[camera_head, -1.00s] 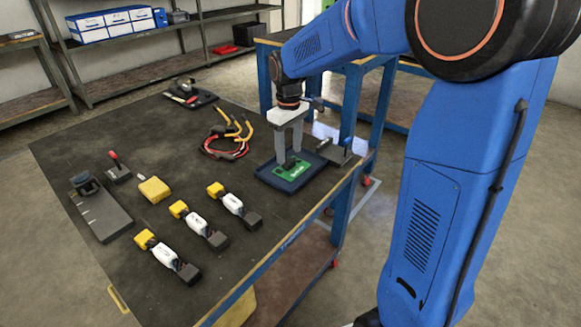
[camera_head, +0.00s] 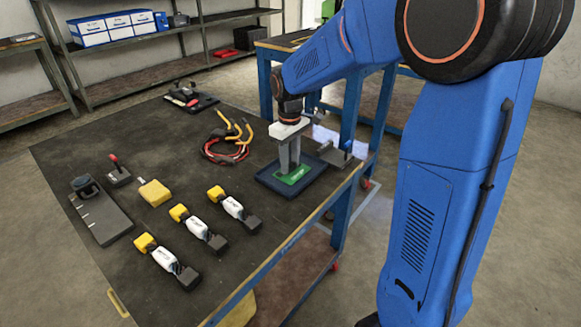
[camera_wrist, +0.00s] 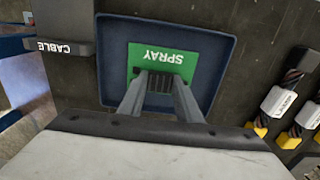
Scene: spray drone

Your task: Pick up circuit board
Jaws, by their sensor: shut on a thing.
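The green circuit board (camera_head: 293,176) lies in a dark blue tray (camera_head: 268,183) near the right edge of the black worktable. In the wrist view, the board (camera_wrist: 158,55) carries the word SPRAY and a dark finned block (camera_wrist: 158,82). My gripper (camera_head: 288,166) points down over the board, and its two grey fingers are shut on the finned block. The fingertips also show in the wrist view (camera_wrist: 158,88). The board sits inside the tray's rim (camera_wrist: 112,55); I cannot tell whether it is raised off the tray's floor.
A dark metal stand (camera_head: 338,156) is close to the tray's right, and coiled red and yellow cables (camera_head: 228,140) lie behind to the left. Several white-wrapped parts with yellow ends, including one (camera_head: 233,207), lie in front-left. Bare tabletop (camera_head: 265,220) is in front of the tray.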

